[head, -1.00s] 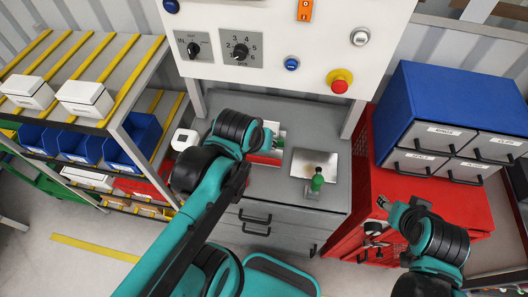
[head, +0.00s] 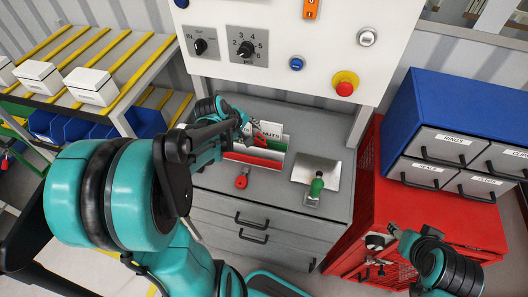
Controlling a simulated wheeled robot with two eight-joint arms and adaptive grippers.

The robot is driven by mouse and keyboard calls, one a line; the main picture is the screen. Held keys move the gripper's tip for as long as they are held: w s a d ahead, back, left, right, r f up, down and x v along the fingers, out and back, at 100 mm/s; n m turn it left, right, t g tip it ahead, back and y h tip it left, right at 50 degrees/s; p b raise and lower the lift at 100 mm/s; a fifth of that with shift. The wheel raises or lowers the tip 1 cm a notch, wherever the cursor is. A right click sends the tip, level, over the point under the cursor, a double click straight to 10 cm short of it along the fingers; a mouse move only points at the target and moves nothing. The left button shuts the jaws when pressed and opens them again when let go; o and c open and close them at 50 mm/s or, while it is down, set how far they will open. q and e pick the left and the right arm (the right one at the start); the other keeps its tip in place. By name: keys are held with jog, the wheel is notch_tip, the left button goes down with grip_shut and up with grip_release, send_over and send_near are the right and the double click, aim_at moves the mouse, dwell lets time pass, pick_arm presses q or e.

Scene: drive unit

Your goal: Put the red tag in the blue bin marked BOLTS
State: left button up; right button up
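A small red item (head: 242,178) lies on the grey cabinet top, in front of a holder with upright cards; I cannot tell surely that it is the red tag. Blue bins (head: 78,130) stand on the left shelf, partly behind my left arm; no BOLTS marking is readable. My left gripper (head: 238,118) is over the back of the cabinet, beside the cards, above and behind the red item and apart from it. Its fingers are too small and overlapped to read. My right gripper (head: 390,232) is low at the right, in front of the red cabinet, its finger opening unclear.
The card holder (head: 270,147) shows a NUTS label. A green-handled lever (head: 316,186) stands on a metal plate to its right. A control panel (head: 300,50) with knobs and a red button rises behind. Blue-topped drawers (head: 455,115) sit on the red cabinet (head: 440,215).

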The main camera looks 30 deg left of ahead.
pick_arm(q)
jog(key=f, duration=0.1)
jog(key=n+b, duration=0.1)
jog(key=b, duration=0.2)
send_over(261, 144)
notch_tip(261, 144, down, 6)
jog(key=f, duration=0.1)
jog(key=shift+s+a+r, duration=0.15)
jog(key=shift+s+r, duration=0.15)
jog(key=shift+s, duration=0.1)
grip_shut()
